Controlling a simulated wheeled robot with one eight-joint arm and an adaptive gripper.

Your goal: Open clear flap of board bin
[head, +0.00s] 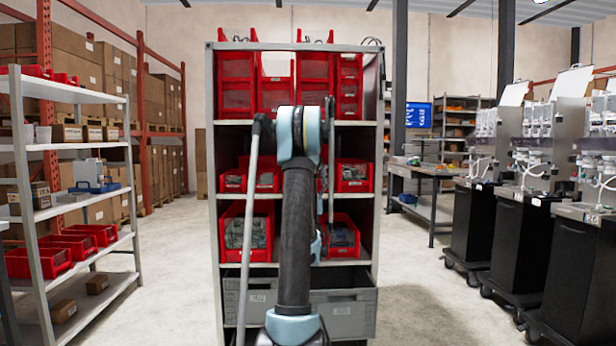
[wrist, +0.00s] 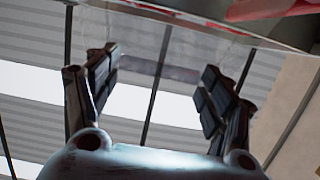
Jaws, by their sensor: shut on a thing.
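My gripper (wrist: 157,78) shows in the wrist view with its two dark fingers pointing up, one on each side of a see-through sheet. It is shut on this clear flap (wrist: 185,40), through which the ceiling shows. In the head view my arm stands in front of the shelf and hides the gripper. Red bins fill the top shelf; the second from the left (head: 275,97) has a pale, clear area in its upper part. I cannot tell for sure which bin is the board bin.
The grey shelf unit (head: 214,180) stands straight ahead, with more red bins (head: 354,177) lower down and grey crates (head: 345,308) at the bottom. A white rack (head: 130,190) is at left. Dispenser machines on black carts (head: 505,235) line the right. Floor is clear on both sides.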

